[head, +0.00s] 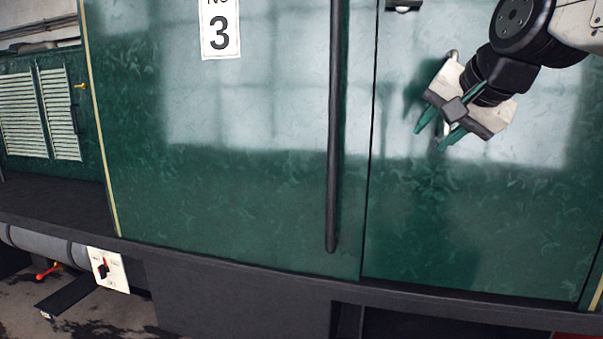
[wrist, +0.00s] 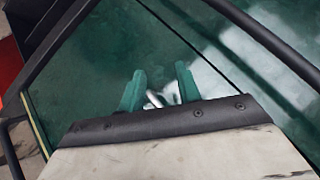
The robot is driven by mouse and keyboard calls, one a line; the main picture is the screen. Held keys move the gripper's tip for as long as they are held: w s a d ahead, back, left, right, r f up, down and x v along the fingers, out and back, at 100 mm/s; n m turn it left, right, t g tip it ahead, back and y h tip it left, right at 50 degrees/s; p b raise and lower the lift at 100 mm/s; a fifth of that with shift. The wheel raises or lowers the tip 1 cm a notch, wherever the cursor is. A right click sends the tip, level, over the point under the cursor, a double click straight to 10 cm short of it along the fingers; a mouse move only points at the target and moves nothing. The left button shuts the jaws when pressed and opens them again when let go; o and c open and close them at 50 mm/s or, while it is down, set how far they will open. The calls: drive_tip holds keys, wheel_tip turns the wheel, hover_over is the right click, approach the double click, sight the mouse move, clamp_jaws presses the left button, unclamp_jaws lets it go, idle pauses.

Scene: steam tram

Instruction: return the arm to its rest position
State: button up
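My gripper (head: 435,136) is at the upper right of the head view, in front of the green right-hand door panel (head: 480,215). It points down and to the left. In the wrist view, its two green fingers (wrist: 160,78) stand apart. A pale metal handle (wrist: 153,99) shows between and behind the fingers, partly hidden by the gripper. I cannot tell whether the fingers touch it. Nothing is seen held.
A long dark vertical rail (head: 334,130) stands left of my gripper, beside the panel seam. A number 3 plate (head: 220,30) is at the top. A dark ledge (head: 250,268) runs below the panels. A white switch plate (head: 108,270) and red lever (head: 48,271) are at lower left.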

drive_tip(key=s+d+f+n+g+h, duration=0.1)
drive_tip(key=s+d+f+n+g, duration=0.3)
drive_tip(key=s+f, duration=2)
drive_tip(key=n+g, duration=0.2)
drive_tip(key=g, duration=0.2)
drive_tip(key=shift+s+f+n+g+h, duration=0.15)
drive_tip(key=shift+n+g+h, duration=0.15)
drive_tip(key=shift+n+h, duration=0.1)
drive_tip(key=shift+d, duration=0.1)
